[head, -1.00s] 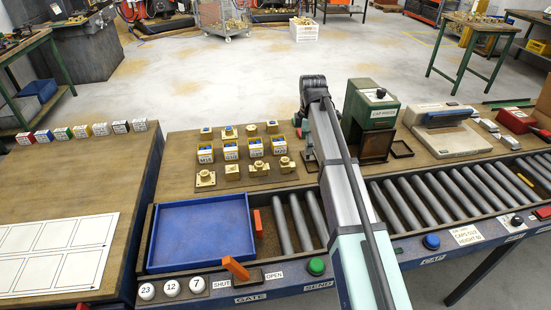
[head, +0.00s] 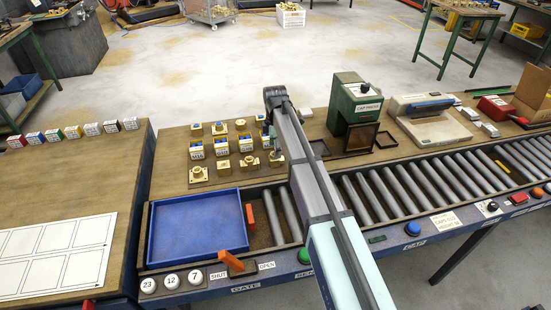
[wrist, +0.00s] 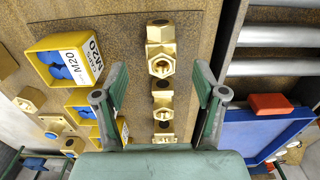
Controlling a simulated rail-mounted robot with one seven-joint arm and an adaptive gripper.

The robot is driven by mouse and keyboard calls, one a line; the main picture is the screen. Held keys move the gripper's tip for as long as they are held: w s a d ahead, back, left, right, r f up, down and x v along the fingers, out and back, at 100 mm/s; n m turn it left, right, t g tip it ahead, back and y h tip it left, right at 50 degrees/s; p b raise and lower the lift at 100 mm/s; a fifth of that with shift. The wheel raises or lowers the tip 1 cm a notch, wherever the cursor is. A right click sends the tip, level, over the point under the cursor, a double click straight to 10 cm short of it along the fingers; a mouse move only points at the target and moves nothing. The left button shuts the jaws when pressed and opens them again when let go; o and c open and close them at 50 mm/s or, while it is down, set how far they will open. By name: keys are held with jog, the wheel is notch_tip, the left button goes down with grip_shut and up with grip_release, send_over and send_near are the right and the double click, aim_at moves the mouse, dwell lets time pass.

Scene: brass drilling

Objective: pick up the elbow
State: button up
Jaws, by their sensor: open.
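Brass fittings stand in a front row on a brown board. The rightmost (head: 276,158) looks like an elbow. In the wrist view this fitting (wrist: 161,52), with a hex end, is at the top centre, just beyond the fingertips. Two more brass fittings, a middle one (wrist: 162,94) and a lower one (wrist: 163,130), follow below it, between the fingers; their exact shapes are hard to tell. My gripper (wrist: 160,82) is open and empty above the row, with one finger on each side. In the head view my gripper (head: 272,138) is partly hidden by my arm.
Yellow boxes with blue contents, such as the M20 box (wrist: 72,58), stand beside the row. A blue tray (head: 153,235) and rollers (head: 372,200) lie in front. A green cap press (head: 345,95) stands to the right. The left table top (head: 85,180) has free room.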

aim_at(273, 162)
jog(key=shift+s+d+f+p, duration=0.1)
jog(key=shift+f+p, duration=1)
jog(key=shift+f, duration=1.9)
grip_shut()
